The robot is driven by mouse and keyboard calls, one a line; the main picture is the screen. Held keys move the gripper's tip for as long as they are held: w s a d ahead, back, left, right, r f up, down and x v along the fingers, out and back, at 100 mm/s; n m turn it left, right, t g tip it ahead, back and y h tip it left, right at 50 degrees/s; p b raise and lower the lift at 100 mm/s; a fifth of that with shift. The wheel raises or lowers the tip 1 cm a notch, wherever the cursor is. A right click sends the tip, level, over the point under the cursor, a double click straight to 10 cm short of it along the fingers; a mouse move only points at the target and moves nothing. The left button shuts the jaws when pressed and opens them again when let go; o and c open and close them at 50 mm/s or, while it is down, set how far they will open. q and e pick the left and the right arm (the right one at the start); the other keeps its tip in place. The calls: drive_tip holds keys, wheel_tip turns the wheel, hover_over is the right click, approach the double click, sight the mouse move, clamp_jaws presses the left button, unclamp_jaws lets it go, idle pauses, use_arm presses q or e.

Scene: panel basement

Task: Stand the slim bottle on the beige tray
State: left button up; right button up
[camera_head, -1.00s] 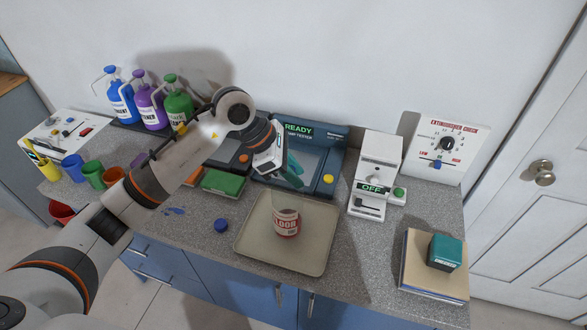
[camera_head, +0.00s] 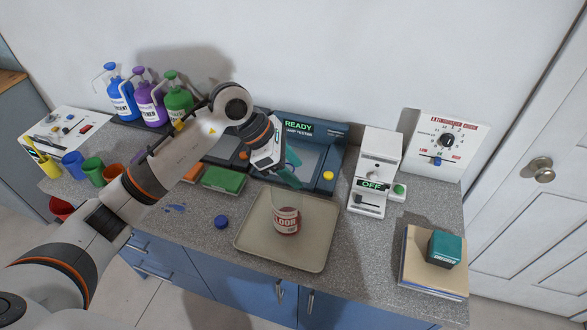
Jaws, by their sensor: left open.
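The slim bottle (camera_head: 287,221) has a red and white label and a clear, see-through upper part. It stands upright on the beige tray (camera_head: 257,247), around the tray's middle. My left gripper (camera_head: 291,178), with teal fingers, is open just above and behind the bottle's top. The clear top is faint, so I cannot tell whether the fingers touch it. My right gripper is not in view.
A tester with a READY display (camera_head: 298,126) stands behind the tray. A white OFF device (camera_head: 376,170) is to its right. A blue cap (camera_head: 221,222) lies left of the tray. A teal box (camera_head: 444,250) sits on books at right. Several jugs and cups stand at left.

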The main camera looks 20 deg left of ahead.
use_arm(q)
drive_tip(key=b+v, duration=0.2)
drive_tip(key=v, duration=0.9)
drive_tip(key=shift+b, duration=0.3)
